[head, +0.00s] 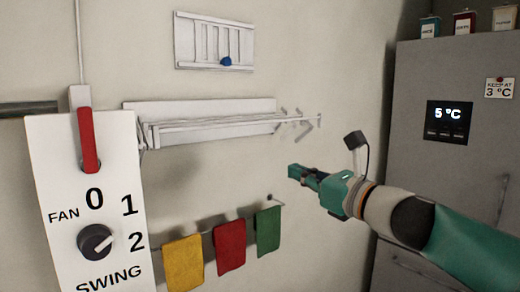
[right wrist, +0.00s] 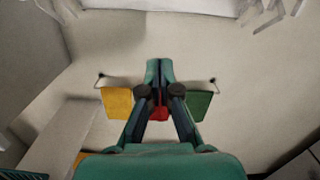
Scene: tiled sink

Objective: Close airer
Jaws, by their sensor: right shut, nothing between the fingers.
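The white airer (head: 200,128) is mounted on the wall at the middle of the head view. Its bars stand out from the back panel, and folding arms show at its right end. Part of it shows at the top edge of the right wrist view (right wrist: 165,5). My right gripper (head: 291,171) is shut and empty, below and to the right of the airer and apart from it. Its shut fingers (right wrist: 160,72) point toward the wall in the right wrist view. My left gripper is not in view.
A rail below the airer holds a yellow towel (head: 183,263), a red towel (head: 230,247) and a green towel (head: 267,231). A fan switch panel (head: 85,200) stands at the left. A grey fridge (head: 450,170) stands at the right.

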